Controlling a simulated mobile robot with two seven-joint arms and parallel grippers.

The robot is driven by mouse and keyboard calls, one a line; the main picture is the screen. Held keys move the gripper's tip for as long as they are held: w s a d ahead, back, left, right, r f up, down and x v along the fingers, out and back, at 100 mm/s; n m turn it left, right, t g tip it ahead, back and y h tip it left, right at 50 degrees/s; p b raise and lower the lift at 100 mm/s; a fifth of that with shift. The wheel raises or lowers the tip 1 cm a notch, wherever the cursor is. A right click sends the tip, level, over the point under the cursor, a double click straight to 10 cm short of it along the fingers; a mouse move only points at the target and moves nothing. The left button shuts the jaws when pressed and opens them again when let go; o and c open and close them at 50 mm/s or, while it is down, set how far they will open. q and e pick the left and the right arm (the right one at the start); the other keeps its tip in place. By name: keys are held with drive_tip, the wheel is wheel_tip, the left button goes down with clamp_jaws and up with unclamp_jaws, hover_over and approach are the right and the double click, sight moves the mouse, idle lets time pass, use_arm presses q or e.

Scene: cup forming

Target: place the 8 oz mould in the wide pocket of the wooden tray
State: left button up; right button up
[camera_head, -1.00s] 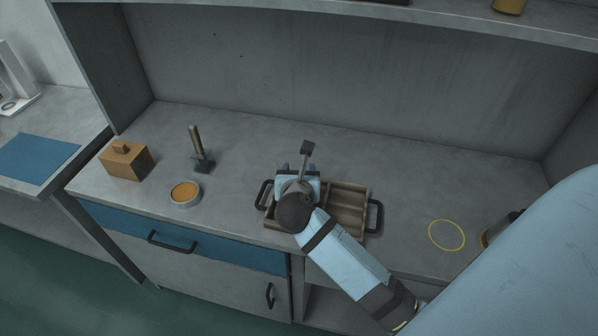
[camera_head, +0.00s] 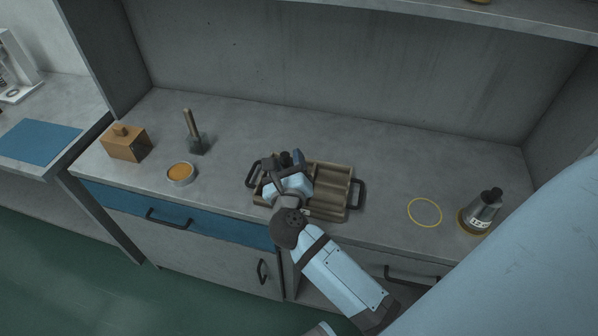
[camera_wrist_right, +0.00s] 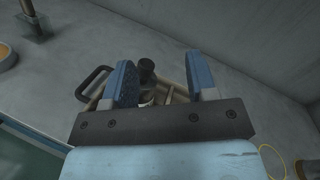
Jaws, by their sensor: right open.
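The wooden tray (camera_head: 333,190), with dark handles and dividers, sits on the grey counter. In the right wrist view, a mould with a dark knob (camera_wrist_right: 147,72) and a pale label stands at the tray between the fingers of my right gripper (camera_wrist_right: 162,70). The label is unreadable there, and the mould's lower part is hidden. My right gripper (camera_head: 288,162) is open over the tray's left part; no grip on the mould shows. The gripper hides that part of the tray, so I cannot tell how the mould sits in its pocket. My left gripper is not in view.
A metal mould (camera_head: 482,212) with a black knob stands at the right, near an empty yellow ring (camera_head: 425,212). An orange-filled dish (camera_head: 181,174), an upright-handled tool (camera_head: 195,135) and a wooden box (camera_head: 124,144) are at the left. A shelf (camera_head: 480,15) overhangs the back.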

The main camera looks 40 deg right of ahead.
drive_tip(key=s+a+f+n+t+y, duration=0.1)
drive_tip(key=s+a+f+n+y, duration=0.45)
drive_tip(key=n, duration=0.75)
drive_tip(key=s+a+f+n+t+y, duration=0.15)
drive_tip(key=a+n+y, duration=0.25)
drive_tip(key=n+y, duration=0.65)
drive_tip(key=s+f+n+g+h, duration=0.3)
drive_tip(key=s+f+n+g, duration=0.4)
drive_tip(key=s+f+n, duration=0.4)
drive_tip(key=d+f+n, duration=0.1)
drive_tip(key=f+n, duration=0.1)
drive_tip(key=n, duration=0.3)
drive_tip(key=shift+s, duration=0.15)
drive_tip(key=shift+r, duration=0.1)
